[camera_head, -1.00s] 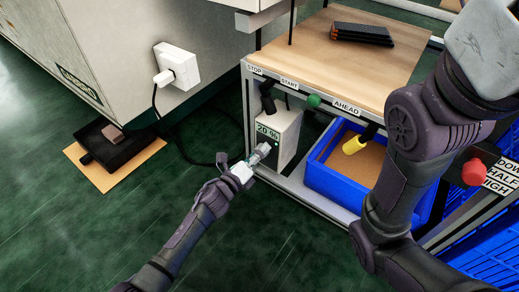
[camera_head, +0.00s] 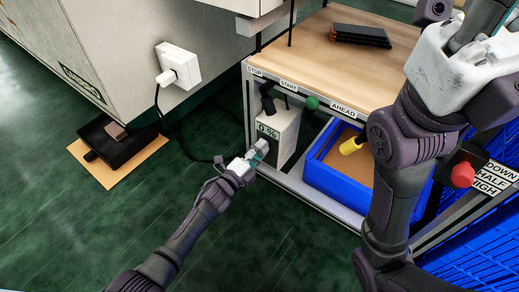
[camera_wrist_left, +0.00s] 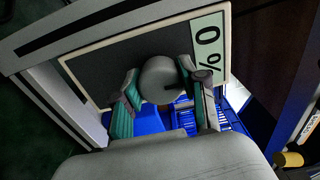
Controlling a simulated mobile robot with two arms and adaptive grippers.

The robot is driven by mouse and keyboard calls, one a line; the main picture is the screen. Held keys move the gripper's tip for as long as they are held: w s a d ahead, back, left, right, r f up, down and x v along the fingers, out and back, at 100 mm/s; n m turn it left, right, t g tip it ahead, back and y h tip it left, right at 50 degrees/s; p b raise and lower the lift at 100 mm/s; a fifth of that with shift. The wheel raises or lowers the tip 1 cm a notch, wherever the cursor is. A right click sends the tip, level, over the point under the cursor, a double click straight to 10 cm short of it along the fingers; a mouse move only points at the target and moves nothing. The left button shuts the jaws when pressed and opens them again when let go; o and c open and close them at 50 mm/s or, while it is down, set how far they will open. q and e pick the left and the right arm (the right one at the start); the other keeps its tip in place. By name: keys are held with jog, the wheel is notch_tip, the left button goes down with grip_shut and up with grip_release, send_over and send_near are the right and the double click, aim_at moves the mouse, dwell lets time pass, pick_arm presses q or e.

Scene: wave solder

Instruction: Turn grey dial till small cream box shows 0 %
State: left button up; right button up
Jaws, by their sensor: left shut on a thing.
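The small cream box (camera_head: 284,131) stands under the wooden bench top, and its display (camera_head: 267,131) reads 0 %. The display (camera_wrist_left: 208,42) also reads 0 % in the left wrist view. The grey dial (camera_wrist_left: 160,80) sits on the dark front panel below the display. My left gripper (camera_head: 262,150) is at the box front, and its two fingers (camera_wrist_left: 162,92) are shut on the dial from both sides. In the head view the gripper hides the dial. My right arm stands at the right; its fingertips are not clearly in view.
The bench top (camera_head: 345,75) carries a dark stack (camera_head: 361,34). A red knob (camera_head: 463,175) is at the far right. A white plug socket (camera_head: 180,63) and cable are at left. Green floor is clear in front.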

dwell(0.4)
pick_arm(q)
jog(key=o, duration=1.1)
jog(key=shift+o, duration=0.2)
jog(key=shift+a, duration=0.1)
jog(key=v, duration=1.2)
